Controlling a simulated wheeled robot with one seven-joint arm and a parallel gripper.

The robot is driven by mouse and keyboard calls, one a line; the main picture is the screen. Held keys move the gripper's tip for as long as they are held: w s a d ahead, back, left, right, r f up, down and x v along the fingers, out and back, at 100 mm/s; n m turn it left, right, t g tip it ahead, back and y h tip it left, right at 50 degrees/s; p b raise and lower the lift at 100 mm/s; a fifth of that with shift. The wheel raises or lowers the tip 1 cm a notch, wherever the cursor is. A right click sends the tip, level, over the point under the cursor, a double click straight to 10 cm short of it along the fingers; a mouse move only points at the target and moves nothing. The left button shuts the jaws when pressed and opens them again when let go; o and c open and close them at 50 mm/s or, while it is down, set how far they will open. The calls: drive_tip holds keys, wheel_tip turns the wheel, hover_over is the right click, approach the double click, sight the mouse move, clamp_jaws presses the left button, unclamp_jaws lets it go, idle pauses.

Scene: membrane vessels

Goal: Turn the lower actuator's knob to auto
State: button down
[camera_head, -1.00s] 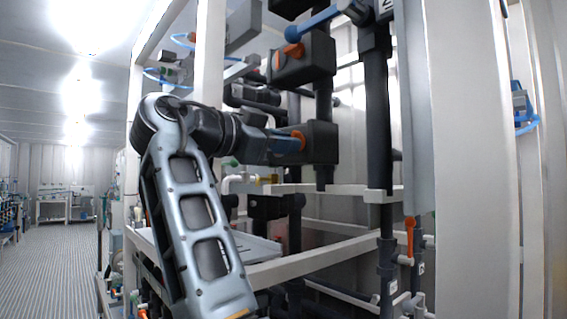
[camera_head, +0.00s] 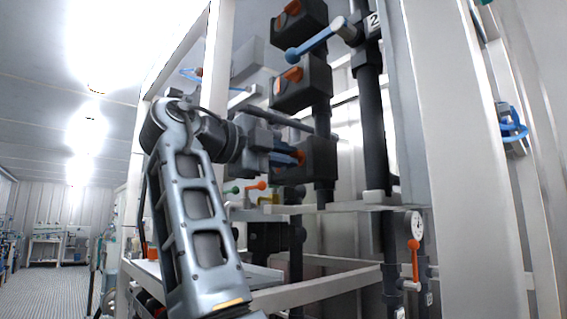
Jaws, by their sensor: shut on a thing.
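The lower actuator (camera_head: 321,162) is a dark grey box on a vertical black pipe, right of my gripper. Its orange knob (camera_head: 300,155) shows only in part, at the fingertips. My gripper (camera_head: 296,158) reaches in from the left, with its bluish fingers shut on this knob. The fingers hide most of the knob and any markings, so I cannot tell which position it points to. A similar actuator (camera_head: 316,86) with an orange knob (camera_head: 293,74) sits directly above, and another (camera_head: 310,24) sits higher up.
A blue-handled lever (camera_head: 312,44) sticks out left near the top pipe. A white upright post (camera_head: 462,160) stands at the right, and another frame post (camera_head: 216,60) stands behind my arm. A white crossbar (camera_head: 320,285) runs below. The aisle floor (camera_head: 50,285) at the left is clear.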

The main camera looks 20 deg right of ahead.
drive_tip(key=shift+f+m, duration=0.1)
drive_tip(key=shift+m, duration=0.5)
drive_tip(key=c, duration=1.2)
unclamp_jaws()
drive_tip(key=shift+o, duration=0.2)
drive_tip(key=b+v, duration=0.1)
drive_tip(key=v, duration=0.6)
drive_tip(key=shift+s+a, duration=0.15)
drive_tip(key=shift+a, duration=0.2)
drive_tip(key=shift+a, duration=0.15)
